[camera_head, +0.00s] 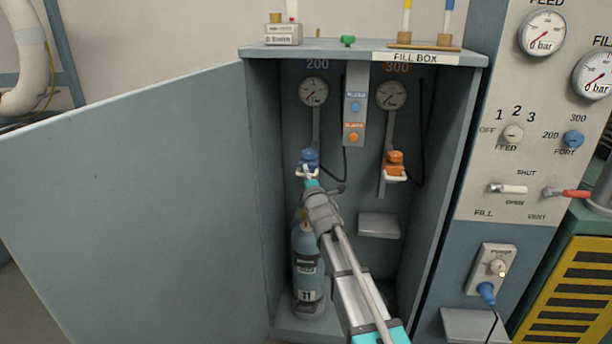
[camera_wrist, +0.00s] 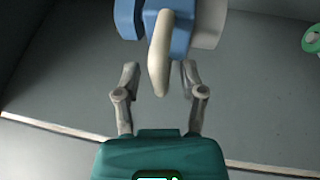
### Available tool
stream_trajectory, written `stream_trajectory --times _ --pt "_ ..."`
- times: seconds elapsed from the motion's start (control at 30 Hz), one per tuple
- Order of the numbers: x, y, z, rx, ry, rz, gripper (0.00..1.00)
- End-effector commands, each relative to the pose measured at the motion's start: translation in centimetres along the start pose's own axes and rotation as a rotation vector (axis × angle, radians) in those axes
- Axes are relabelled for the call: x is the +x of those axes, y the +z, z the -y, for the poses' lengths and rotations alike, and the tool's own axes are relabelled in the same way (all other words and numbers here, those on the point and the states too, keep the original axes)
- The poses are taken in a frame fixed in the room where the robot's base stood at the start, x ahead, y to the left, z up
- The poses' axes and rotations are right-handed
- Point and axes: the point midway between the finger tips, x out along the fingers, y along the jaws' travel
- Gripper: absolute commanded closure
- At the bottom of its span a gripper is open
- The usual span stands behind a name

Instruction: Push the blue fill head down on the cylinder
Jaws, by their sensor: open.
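The blue fill head (camera_head: 309,158) hangs at the back left of the open fill box, under the 200 gauge, with a pale handle at its lower front. The blue-grey cylinder (camera_head: 307,262), marked 11, stands upright below it; my arm hides part of its top, so I cannot tell how head and valve meet. My gripper (camera_head: 309,178) is right at the underside of the head. In the wrist view, its two grey fingers (camera_wrist: 158,78) are apart, with the pale handle (camera_wrist: 160,60) of the blue head (camera_wrist: 180,28) ahead of the gap between them; contact is unclear.
The orange fill head (camera_head: 395,163) hangs to the right, above a small grey shelf (camera_head: 379,225). The box's open door (camera_head: 140,200) fills the left. The control panel (camera_head: 535,130) stands to the right. The box side walls leave little room around my arm.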

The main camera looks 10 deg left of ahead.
Motion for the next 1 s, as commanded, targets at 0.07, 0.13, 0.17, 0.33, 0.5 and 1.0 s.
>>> stream_trajectory --times 0.07,0.13,0.17,0.33,0.5,1.0 --pt "-0.01 -0.01 0.0 0.0 0.0 0.0 0.47" --pt "-0.02 -0.01 0.0 0.0 0.0 0.0 0.47" --pt "-0.02 -0.01 0.0 0.0 0.0 0.0 0.47" --pt "-0.03 -0.01 0.0 0.0 0.0 0.0 0.72" --pt "-0.03 0.0 0.0 0.0 0.0 0.0 1.0" --pt "-0.18 -0.06 0.94 0.0 0.0 0.0 1.0"
